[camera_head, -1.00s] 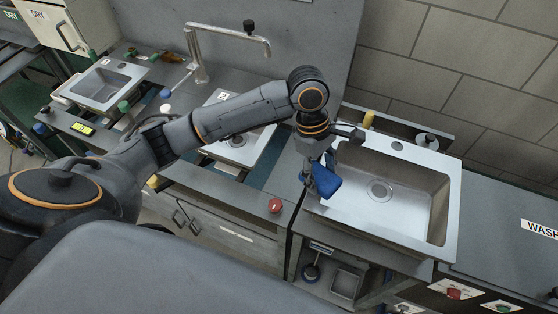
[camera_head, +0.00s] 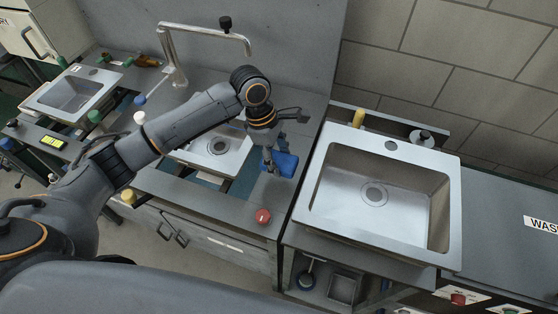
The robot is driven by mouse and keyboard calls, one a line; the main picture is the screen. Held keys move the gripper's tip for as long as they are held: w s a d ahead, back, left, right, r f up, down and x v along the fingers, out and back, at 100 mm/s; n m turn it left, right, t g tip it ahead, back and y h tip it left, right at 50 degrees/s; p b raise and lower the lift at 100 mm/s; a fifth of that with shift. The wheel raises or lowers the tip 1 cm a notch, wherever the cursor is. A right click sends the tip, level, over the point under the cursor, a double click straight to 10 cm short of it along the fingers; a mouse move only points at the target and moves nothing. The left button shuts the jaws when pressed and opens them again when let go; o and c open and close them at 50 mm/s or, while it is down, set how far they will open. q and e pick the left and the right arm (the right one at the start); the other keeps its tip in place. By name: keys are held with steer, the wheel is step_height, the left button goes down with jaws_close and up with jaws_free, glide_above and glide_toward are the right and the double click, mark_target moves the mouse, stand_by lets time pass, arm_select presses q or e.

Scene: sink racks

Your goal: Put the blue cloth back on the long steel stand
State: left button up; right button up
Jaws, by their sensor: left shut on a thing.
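The blue cloth (camera_head: 286,165) is in the fingers of my left gripper (camera_head: 271,158), which is shut on it. The gripper points down, over the right part of the long grey steel stand (camera_head: 225,207) that bears the small sinks. The cloth is to the right of the middle small sink (camera_head: 206,165) and left of the large sink. I cannot tell whether the cloth touches the surface under it. The fingers partly hide the cloth. My right gripper is not in view.
The large steel sink (camera_head: 303,200) stands at the right, with a yellow bottle (camera_head: 358,118) behind it. A tall tap (camera_head: 172,60) rises behind the stand. A red knob (camera_head: 263,216) is at the front edge. Another small sink (camera_head: 110,80) is at the left.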

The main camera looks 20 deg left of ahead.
mark_target(278, 153)
arm_select(q)
steer(key=shift+w+a+f, duration=0.2)
steer(key=shift+w+f, duration=0.8)
steer(key=shift+f, duration=0.15)
steer(key=f, duration=0.1)
steer(key=f+p, duration=0.1)
steer(key=f, duration=0.1)
steer(key=shift+w+a, duration=0.1)
steer(key=shift+w, duration=0.1)
steer(key=shift+f, duration=0.25)
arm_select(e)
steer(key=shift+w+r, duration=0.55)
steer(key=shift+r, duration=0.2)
arm_select(q)
steer(key=shift+f, duration=0.15)
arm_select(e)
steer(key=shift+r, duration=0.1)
arm_select(q)
steer(key=o, duration=1.1)
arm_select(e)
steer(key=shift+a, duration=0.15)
